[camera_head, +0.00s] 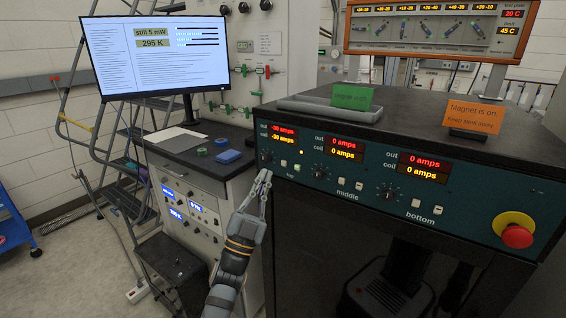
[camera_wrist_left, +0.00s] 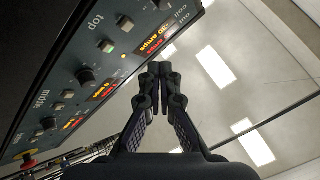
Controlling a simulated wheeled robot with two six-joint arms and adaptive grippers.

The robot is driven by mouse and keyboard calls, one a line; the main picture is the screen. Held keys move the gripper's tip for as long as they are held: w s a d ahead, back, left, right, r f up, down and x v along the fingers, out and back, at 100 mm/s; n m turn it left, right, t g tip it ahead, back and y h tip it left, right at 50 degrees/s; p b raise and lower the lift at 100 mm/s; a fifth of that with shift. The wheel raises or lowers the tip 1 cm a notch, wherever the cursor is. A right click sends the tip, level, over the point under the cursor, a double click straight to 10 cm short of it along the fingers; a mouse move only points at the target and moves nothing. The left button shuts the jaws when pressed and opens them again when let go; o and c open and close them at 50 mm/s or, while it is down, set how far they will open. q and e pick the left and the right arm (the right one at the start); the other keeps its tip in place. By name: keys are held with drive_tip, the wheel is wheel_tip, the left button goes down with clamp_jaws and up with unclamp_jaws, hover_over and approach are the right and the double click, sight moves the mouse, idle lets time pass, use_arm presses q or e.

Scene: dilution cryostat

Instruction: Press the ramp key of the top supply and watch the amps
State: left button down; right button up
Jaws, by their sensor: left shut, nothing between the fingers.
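The top supply (camera_head: 275,150) is the left section of the dark teal panel. Its red and yellow "out" and "coil" displays (camera_head: 284,135) both appear to read -30 amps. A small yellow light (camera_head: 301,152) is lit beside them. Below sit a knob (camera_head: 266,157), a pale key (camera_head: 284,163) and a greenish key (camera_head: 297,168). My left gripper (camera_head: 264,174) is shut and empty, its tips just below and left of these keys. In the left wrist view the shut fingers (camera_wrist_left: 160,70) stand apart from the keys (camera_wrist_left: 115,34). Contact is not visible. My right gripper is out of view.
The middle display (camera_head: 345,149) and bottom display (camera_head: 424,168) read 0 amps. A red stop button (camera_head: 516,236) is at the panel's right. A green sign (camera_head: 352,97) and an orange magnet warning (camera_head: 474,114) stand on top. A monitor (camera_head: 155,54) stands at left above a bench (camera_head: 195,150).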

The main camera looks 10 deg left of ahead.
sight(284, 154)
use_arm(q)
drive_tip(key=shift+w+d+b, duration=0.1)
drive_tip(key=shift+w+d, duration=0.15)
drive_tip(key=shift+w, duration=0.45)
drive_tip(key=shift+w+d+b, duration=0.1)
drive_tip(key=shift+w+d, duration=0.15)
drive_tip(key=shift+w, duration=0.4)
drive_tip(key=shift+w+d+b, duration=0.1)
drive_tip(key=shift+w+d, duration=0.15)
drive_tip(key=shift+w, duration=0.45)
drive_tip(key=shift+w+d, duration=0.15)
drive_tip(key=shift+w, duration=0.25)
drive_tip(key=shift+w+d, duration=0.15)
drive_tip(key=shift+w, duration=0.2)
idle(0.4)
drive_tip(key=shift+s, duration=0.15)
drive_tip(key=shift+s+a, duration=0.3)
drive_tip(key=shift+s, duration=0.35)
